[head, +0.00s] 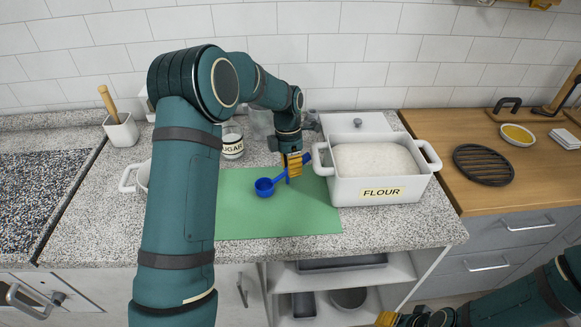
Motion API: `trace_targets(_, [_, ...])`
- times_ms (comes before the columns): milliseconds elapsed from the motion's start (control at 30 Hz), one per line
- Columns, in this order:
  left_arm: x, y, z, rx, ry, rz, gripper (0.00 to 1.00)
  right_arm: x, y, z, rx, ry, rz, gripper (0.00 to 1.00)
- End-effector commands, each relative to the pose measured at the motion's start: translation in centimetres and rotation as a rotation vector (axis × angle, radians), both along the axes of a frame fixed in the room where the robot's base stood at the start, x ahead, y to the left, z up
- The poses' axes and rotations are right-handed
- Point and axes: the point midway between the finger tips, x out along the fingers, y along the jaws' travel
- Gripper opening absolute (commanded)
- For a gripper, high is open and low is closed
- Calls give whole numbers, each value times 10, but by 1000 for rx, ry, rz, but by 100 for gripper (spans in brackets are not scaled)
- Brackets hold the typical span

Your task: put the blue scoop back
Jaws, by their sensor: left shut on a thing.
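The blue scoop (264,187) is above or at the green mat, left of the white flour bin (380,190). Its round bowl points left and its handle slants up to the right, near the bin's left side. My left gripper (292,172) points down and is shut on the scoop's handle. I cannot tell whether the scoop touches the mat. The flour bin is open and filled with a pale mound. My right gripper (388,319) shows only in part at the bottom edge, and its fingers are unclear.
The green mat (300,218) lies on the speckled counter. A sugar jar (232,148) and a white pot (140,178), mostly hidden by my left arm, stand to the left. A white crock (121,131) stands at far left. A wooden counter with a black trivet (483,165) is right.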

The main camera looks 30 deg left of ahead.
Motion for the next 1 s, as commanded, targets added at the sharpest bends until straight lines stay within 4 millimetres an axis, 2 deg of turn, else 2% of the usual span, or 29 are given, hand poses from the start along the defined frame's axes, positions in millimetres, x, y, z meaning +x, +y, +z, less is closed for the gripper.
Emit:
trace_targets(133, [0, 0, -4, 1, 1, 0, 0, 0, 0, -1, 0, 1, 0, 47])
trace_targets(167, [0, 0, -4, 1, 1, 0, 33, 0, 0, -1, 0, 1, 0, 47])
trace_targets(200, [0, 0, -4, 0, 0, 0, 43, 0, 0, -1, 0, 1, 0, 47])
trace_targets(500, [0, 1, -3, 0, 0, 0, 43, 0, 0, 0, 0, 1, 0, 47])
trace_targets(633, [1, 1, 6, 0, -3, 0, 43, 0, 0, 1, 0, 0, 0, 47])
trace_targets(767, [5, 5, 27, 1, -3, 0, 43, 1, 0, 5, 0, -2, -2, 47])
trace_targets(1000, [13, 13, 76, 2, -4, 1, 43, 4, -1, 14, -2, -9, -7, 47])
